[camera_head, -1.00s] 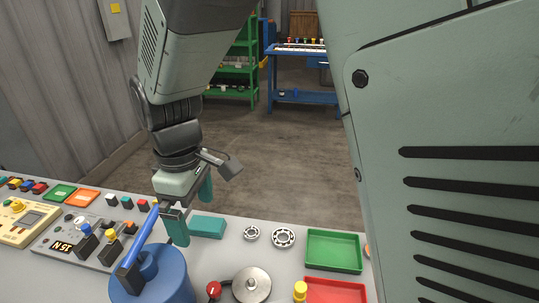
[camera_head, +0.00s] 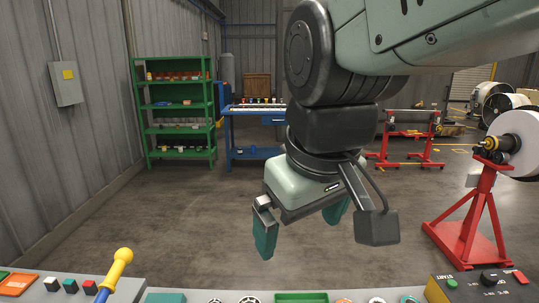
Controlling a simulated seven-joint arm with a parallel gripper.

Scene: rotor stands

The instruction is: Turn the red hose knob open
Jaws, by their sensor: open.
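My gripper (camera_head: 300,228) hangs in the middle of the view, above and beyond the far edge of the bench. Its two green fingers point down and are wide apart, with nothing between them. I see no red hose knob that I can make out on the visible strip of bench (camera_head: 205,284). Most of the bench top lies below the picture's lower edge.
A blue lever with a yellow knob (camera_head: 122,255) rises at the bench's left. A START control box (camera_head: 480,288) is at the right. A red rotor stand (camera_head: 480,210) stands beyond. Green shelves (camera_head: 178,130) are at the back. The floor between is clear.

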